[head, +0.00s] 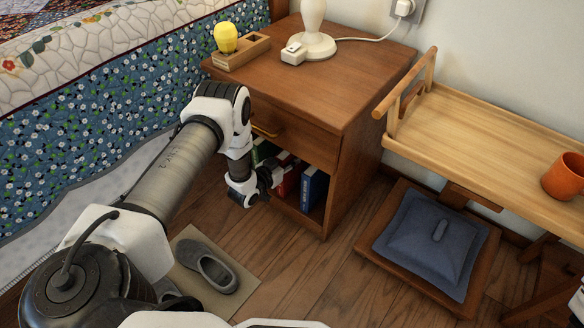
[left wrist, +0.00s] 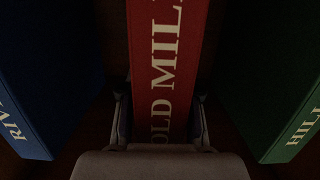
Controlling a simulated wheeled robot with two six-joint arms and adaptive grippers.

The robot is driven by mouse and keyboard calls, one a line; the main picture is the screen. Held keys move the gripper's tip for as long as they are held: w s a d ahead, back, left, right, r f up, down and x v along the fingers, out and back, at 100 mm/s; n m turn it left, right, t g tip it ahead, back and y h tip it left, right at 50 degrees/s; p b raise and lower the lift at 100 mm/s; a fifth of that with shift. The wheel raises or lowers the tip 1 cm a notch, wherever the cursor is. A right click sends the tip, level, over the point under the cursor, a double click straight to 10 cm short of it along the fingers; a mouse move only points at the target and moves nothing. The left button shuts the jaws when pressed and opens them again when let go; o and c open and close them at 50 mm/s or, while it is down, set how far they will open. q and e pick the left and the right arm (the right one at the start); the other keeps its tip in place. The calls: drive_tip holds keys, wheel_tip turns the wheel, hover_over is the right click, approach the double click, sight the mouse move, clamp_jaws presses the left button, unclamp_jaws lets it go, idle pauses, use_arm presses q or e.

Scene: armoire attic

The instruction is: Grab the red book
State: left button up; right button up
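The red book (head: 291,180) stands upright on the lower shelf of the nightstand, between a blue book (head: 313,188) and a green book (head: 265,151). My left gripper (head: 272,176) is at the shelf opening, in front of the red book. In the left wrist view the red spine (left wrist: 166,60) with pale lettering runs down between the two fingers of my left gripper (left wrist: 160,122). One finger is on each side of the spine, very close to it. Dark shading hides whether they touch it. My right gripper is not in view.
The nightstand (head: 358,92) carries a lamp base (head: 318,45) and a wooden block with a yellow bulb (head: 226,38). A drawer is above the shelf. A bed stands left, a grey slipper (head: 213,268) lies below. A wooden bench (head: 470,125) and blue cushion (head: 428,240) are right.

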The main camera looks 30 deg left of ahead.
use_arm(q)
clamp_jaws()
drive_tip(key=shift+r, duration=0.1)
